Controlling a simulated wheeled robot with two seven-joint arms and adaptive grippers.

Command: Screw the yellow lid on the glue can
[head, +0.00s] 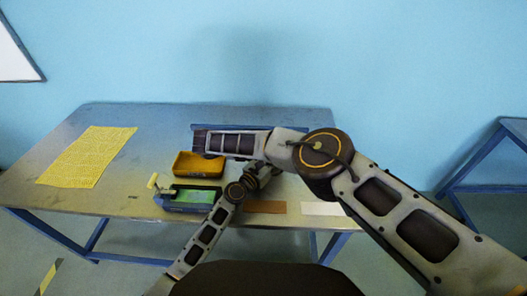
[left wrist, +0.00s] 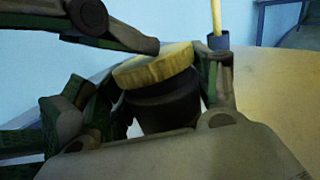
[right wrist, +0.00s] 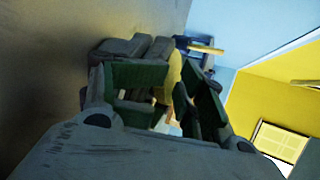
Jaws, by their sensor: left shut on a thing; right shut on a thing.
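The dark glue can (left wrist: 165,103) is between the fingers of my left gripper (left wrist: 160,80) in the left wrist view. The yellow lid (left wrist: 155,66) sits over the can's top and looks slightly tilted with it. I cannot tell how far it is threaded. My right gripper (right wrist: 168,88) is shut on the lid, whose yellow side (right wrist: 174,72) shows between its green-padded fingers in the right wrist view. One of its fingers also reaches over the lid from the upper left in the left wrist view. In the head view my arms hide the can and lid.
On the table (head: 110,195) stand a yellow bin (head: 198,165) and a blue tray with a green inside (head: 193,197). A yellow sheet (head: 90,155) lies at the left. A brown strip (head: 266,207) and a white strip (head: 322,209) lie along the front edge.

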